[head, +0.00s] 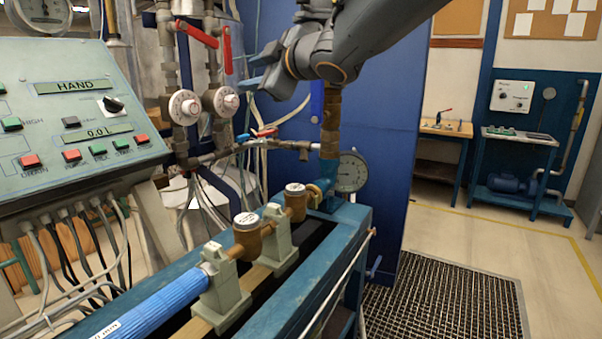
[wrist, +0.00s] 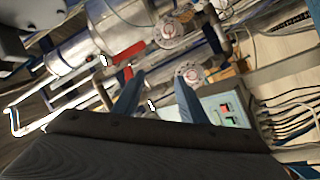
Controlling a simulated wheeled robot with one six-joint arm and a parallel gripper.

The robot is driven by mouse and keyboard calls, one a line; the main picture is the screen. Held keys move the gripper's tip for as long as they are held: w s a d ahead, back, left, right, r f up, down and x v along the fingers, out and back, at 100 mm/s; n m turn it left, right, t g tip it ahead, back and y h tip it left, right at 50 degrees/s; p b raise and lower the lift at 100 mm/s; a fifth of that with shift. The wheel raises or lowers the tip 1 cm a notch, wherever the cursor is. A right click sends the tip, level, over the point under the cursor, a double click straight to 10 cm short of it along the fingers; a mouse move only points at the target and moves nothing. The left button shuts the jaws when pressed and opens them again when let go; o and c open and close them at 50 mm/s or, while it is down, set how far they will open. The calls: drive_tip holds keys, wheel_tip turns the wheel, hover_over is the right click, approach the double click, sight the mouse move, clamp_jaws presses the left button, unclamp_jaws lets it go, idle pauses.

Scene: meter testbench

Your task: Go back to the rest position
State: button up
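My gripper (head: 252,69) is at the top centre of the head view, pointing left, beside the upright pipes. Its two blue fingers are apart with nothing seen between them. In the wrist view the fingers of my gripper (wrist: 155,82) are also spread, with pipework and dials beyond them. A red valve handle (head: 227,50) is just left of the fingers, and a second red handle (head: 197,34) is farther left. I cannot tell the exact gap to the nearer handle. My arm comes in from the top right.
The control panel (head: 75,110) stands at left. White dials (head: 222,100) sit on the pipes. A brass fitting (head: 331,120) rises below my wrist, above a pressure gauge (head: 351,172). The blue bench (head: 340,235) carries meters (head: 247,222). The floor right of the grate (head: 440,300) is clear.

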drive_tip(key=s+d+f+m+g+h, duration=0.2)
drive_tip(key=d+f+m+h, duration=0.35)
drive_tip(key=d+f, duration=0.55)
drive_tip(key=s+d+f+m+g+h, duration=0.1)
drive_tip(key=d+f+m+h, duration=0.4)
drive_tip(key=d+f, duration=0.7)
drive_tip(key=s+d+f+m+g, duration=0.3)
drive_tip(key=s+f+m+g, duration=0.1)
drive_tip(key=s+f, duration=0.6)
drive_tip(key=s+d+f+m+g, duration=0.3)
drive_tip(key=s+f, duration=0.7)
drive_tip(key=s, duration=0.5)
drive_tip(key=shift+s+d+m+g, duration=0.2)
drive_tip(key=shift+m+g, duration=0.55)
drive_tip(key=shift+g, duration=0.45)
